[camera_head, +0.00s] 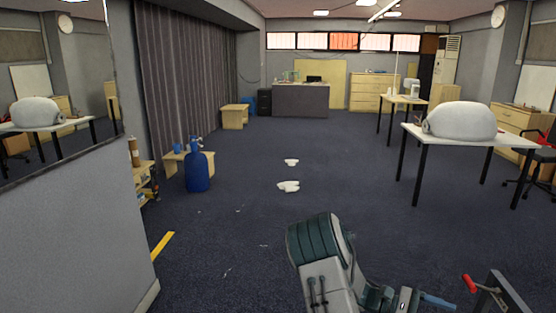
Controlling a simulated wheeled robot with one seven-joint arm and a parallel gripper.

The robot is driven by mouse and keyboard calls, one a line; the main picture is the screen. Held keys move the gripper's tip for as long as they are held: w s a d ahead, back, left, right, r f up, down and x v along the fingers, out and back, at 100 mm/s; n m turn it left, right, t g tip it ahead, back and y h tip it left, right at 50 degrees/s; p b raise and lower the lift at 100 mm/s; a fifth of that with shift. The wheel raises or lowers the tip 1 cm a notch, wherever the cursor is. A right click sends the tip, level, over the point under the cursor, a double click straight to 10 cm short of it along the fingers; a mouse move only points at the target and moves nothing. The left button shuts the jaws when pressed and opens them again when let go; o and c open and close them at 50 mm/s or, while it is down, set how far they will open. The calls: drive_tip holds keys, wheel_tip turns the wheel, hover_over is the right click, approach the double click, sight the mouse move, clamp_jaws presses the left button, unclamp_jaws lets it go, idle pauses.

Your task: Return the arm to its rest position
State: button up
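My arm (322,264) shows at the bottom centre, with a pale grey link and a dark green ribbed joint cover. It reaches up from the bottom edge and bends toward the lower right. A dark jointed part with a blue piece (438,301) lies at the bottom edge to its right. A red-tipped part (469,284) and a dark grey plate stand farther right. I cannot tell which of these belong to my gripper, or whether it is open or shut. No held thing can be made out. The bottom edge cuts off much of the arm.
A white table (470,138) with a large white rounded object (460,121) stands at right. A blue bottle (197,171) stands by a low wooden table at left. White pieces (289,186) lie on the carpet. A grey partition (70,235) is close at left. The middle floor is mostly clear.

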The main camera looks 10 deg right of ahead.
drive_tip(key=s+a+r+m+t+y+p, duration=0.3)
drive_tip(key=a+r+t+y, duration=0.4)
drive_tip(key=a+r, duration=0.3)
drive_tip(key=s+a+r+m+t+y+p, duration=0.3)
drive_tip(key=a+r, duration=0.7)
drive_tip(key=a, duration=0.9)
drive_tip(key=s+t+y+p, duration=0.2)
drive_tip(key=s+t+y, duration=0.1)
drive_tip(key=t+y, duration=0.1)
drive_tip(key=shift+t+p, duration=0.35)
drive_tip(key=shift+t, duration=0.25)
drive_tip(key=shift+a, duration=0.1)
